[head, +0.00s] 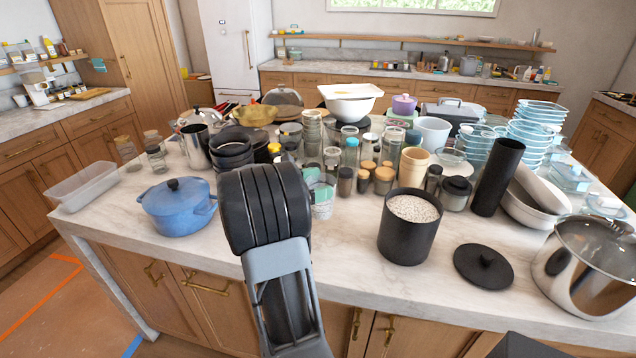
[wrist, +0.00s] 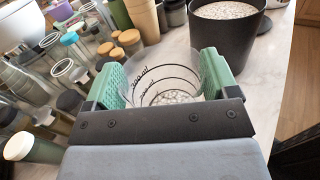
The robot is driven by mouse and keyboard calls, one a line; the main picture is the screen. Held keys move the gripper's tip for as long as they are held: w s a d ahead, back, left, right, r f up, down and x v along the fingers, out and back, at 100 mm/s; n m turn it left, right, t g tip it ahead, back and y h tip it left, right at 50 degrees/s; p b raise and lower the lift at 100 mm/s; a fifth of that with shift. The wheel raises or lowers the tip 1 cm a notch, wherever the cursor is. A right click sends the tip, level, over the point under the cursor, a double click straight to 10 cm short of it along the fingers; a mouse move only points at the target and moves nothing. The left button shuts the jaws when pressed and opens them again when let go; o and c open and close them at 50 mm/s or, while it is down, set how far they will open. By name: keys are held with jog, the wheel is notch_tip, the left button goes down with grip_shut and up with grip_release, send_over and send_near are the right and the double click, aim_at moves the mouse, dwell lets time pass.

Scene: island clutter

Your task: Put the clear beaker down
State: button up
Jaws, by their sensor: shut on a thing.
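My gripper (wrist: 163,85) is shut on the clear beaker (wrist: 170,68), with a green finger pad on either side of it. The beaker has dark ring markings and numbers, and small whitish pieces show at its bottom. In the head view my arm hides most of my gripper (head: 318,180). A part of the beaker (head: 322,211) shows just right of my arm, upright over the front of the marble counter (head: 345,255). I cannot tell whether its base touches the counter.
A black canister (head: 405,235) of whitish grains stands right of the beaker, with a black lid (head: 484,265) beyond it. A blue pot (head: 178,207) stands to the left. Jars (head: 383,180) crowd close behind. Bare marble lies between beaker and canister and along the front edge.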

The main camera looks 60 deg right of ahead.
jog(key=shift+f+b, duration=2.1)
jog(key=shift+f, duration=1.75)
jog(key=shift+p, duration=0.6)
jog(key=shift+f+b, duration=0.45)
jog(key=shift+f, duration=0.25)
jog(key=o, duration=1.1)
jog(key=shift+o, duration=0.2)
jog(key=b+v, duration=0.1)
jog(key=v, duration=1.3)
jog(key=shift+s, duration=0.1)
